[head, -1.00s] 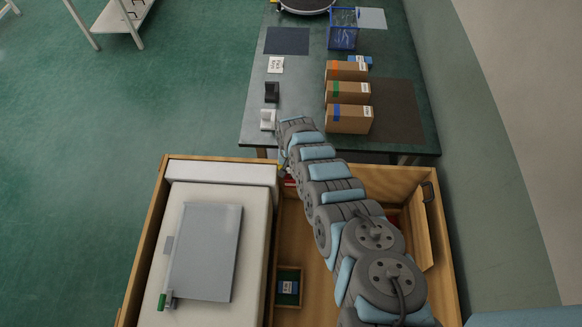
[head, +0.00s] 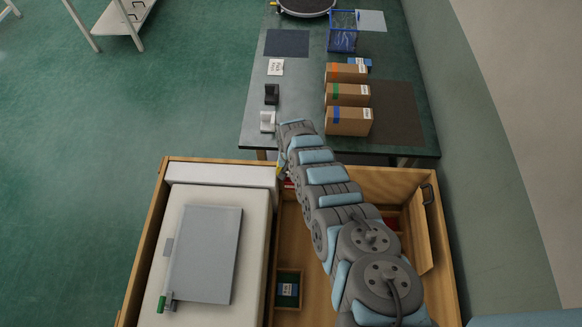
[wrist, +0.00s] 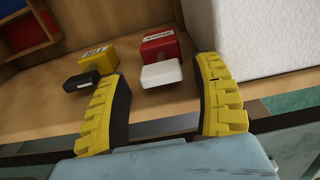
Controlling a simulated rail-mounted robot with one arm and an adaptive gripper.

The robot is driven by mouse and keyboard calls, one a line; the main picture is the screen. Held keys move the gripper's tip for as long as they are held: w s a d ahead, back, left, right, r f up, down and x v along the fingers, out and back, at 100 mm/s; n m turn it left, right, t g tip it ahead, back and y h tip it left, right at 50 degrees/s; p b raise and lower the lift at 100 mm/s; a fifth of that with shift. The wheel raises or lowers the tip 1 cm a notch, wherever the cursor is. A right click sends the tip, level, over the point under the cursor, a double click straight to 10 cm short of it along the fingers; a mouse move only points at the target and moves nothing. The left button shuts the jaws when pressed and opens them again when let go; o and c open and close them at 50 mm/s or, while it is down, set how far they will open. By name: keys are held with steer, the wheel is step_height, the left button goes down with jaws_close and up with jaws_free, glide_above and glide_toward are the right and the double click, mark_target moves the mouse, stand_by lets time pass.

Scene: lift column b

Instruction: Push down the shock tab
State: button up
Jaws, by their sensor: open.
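In the wrist view a red block (wrist: 159,45) with a white label stands on the wooden floor, with a white tab (wrist: 162,75) in front of it. To its left is a yellow block (wrist: 98,59) with a black tab (wrist: 80,81); its label seems to read TILT. The red block's label is too blurred to read surely, so I cannot confirm which tab is the shock tab. My gripper (wrist: 164,69) is open and empty, and the white tab shows between its yellow fingertips, apparently beyond them. In the head view my arm mostly hides the gripper and the blocks.
A white block-like wall (wrist: 260,40) rises close to the right finger. The wooden crate (head: 146,243) holds a pale case with a grey panel (head: 207,253) on the left. Beyond it stands a table (head: 300,90) with several cardboard boxes (head: 348,121).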

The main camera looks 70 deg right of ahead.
steer(key=shift+r+p, duration=2.95)
steer(key=shift+r, duration=0.1)
steer(key=shift+w+f, duration=0.1)
